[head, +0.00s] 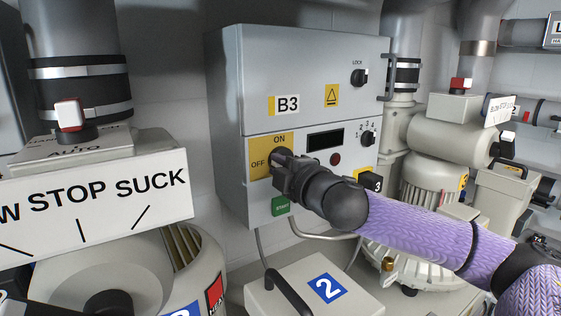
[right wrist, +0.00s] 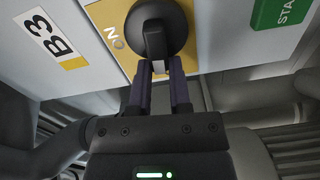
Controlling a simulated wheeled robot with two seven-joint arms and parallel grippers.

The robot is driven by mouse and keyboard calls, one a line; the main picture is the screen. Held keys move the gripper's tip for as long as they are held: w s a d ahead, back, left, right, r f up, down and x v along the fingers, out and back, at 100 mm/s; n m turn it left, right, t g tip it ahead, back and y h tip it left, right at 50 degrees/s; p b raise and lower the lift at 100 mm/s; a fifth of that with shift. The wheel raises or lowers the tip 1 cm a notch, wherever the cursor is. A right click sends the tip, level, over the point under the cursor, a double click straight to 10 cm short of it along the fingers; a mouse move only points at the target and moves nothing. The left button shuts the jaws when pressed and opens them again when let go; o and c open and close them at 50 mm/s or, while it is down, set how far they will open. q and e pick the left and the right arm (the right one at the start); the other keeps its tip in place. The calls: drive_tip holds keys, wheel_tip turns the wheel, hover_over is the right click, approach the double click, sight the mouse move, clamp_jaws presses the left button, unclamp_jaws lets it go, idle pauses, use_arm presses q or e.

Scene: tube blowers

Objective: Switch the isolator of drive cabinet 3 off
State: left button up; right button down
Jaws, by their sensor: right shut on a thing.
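Drive cabinet B3 (head: 320,85) is a grey box on the wall with its door shut. In the right wrist view the fingers (right wrist: 160,75) are shut on the grip bar of the isolator knob (right wrist: 154,35). The ON mark lies left of the knob there; OFF is hidden. The knob's exact angle is hard to tell.
The cabinet also has a LOCK knob (head: 358,78), a dark display (head: 325,140), a numbered selector (head: 368,138) and a green START label (head: 280,206). A STOP/SUCK sign (head: 95,205) stands at left.

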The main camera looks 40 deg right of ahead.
drive_tip(key=shift+f+n, duration=0.15)
drive_tip(key=shift+n, duration=0.35)
drive_tip(key=shift+f+n, duration=0.1)
drive_tip(key=shift+n, duration=0.2)
drive_tip(key=c, duration=0.6)
unclamp_jaws()
drive_tip(key=shift+o, duration=0.2)
drive_tip(key=s+a+b, duration=0.1)
drive_tip(key=s+b, duration=0.9)
drive_tip(key=b, duration=0.1)
